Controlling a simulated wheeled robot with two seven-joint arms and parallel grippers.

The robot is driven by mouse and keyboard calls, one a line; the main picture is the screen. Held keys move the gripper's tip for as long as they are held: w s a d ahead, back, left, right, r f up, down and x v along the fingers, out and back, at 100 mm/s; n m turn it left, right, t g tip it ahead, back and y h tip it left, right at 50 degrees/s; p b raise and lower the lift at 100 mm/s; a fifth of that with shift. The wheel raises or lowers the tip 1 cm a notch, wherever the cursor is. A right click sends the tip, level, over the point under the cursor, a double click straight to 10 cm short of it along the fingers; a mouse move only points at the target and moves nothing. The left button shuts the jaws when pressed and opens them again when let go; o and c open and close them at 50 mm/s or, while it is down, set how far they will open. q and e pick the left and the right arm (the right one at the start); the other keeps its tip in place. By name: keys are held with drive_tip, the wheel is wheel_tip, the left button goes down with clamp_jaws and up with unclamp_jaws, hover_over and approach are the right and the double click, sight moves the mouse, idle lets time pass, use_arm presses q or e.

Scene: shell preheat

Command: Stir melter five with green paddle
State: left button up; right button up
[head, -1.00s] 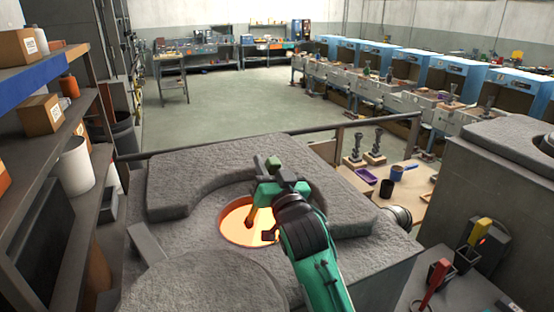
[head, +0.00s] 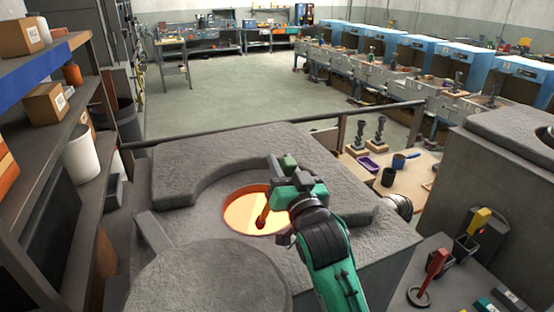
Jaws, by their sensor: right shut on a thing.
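The melter is a rough grey block with a round glowing orange opening (head: 243,214) in its top. The green paddle's handle (head: 288,163) shows as an olive-green block above my right gripper (head: 281,191). My right gripper is shut on the paddle over the right side of the opening. The paddle's lower end (head: 262,222) looks orange in the glow, tilts down to the left and sits at the opening. How deep it reaches is hard to tell. No number shows on the melter. My left gripper is not in view.
A round grey lid (head: 205,283) lies in front of the opening, and a thick grey slab (head: 230,160) curves behind it. A red-handled tool (head: 434,265) and a yellow-handled one (head: 479,221) stand at right. Shelves (head: 60,130) with boxes line the left.

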drive_tip(key=shift+a, duration=0.1)
drive_tip(key=shift+w, duration=0.1)
drive_tip(key=d, duration=0.1)
drive_tip(key=d+p, duration=0.1)
drive_tip(key=d, duration=0.1)
drive_tip(key=shift+w, duration=0.35)
drive_tip(key=shift+w+d, duration=0.2)
drive_tip(key=shift+d, duration=0.25)
drive_tip(key=shift+w, duration=0.1)
drive_tip(key=shift+w, duration=2)
